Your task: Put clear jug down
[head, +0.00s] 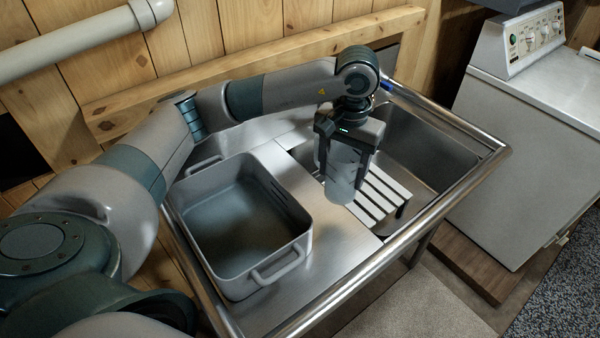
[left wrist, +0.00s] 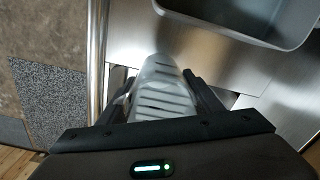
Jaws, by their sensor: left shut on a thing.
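My left gripper (head: 347,150) comes down from above and is shut on the jug, one finger on each side. In the left wrist view the jug (left wrist: 161,92) sits between the two dark fingers of the left gripper (left wrist: 162,95), with the slats showing through it. I cannot tell whether its base touches the rack. My right gripper is in neither view.
A grey rectangular pan (head: 268,262) with handles stands on the steel counter left of the jug. A steel rail (head: 440,205) edges the counter. A white appliance (head: 535,130) stands at right.

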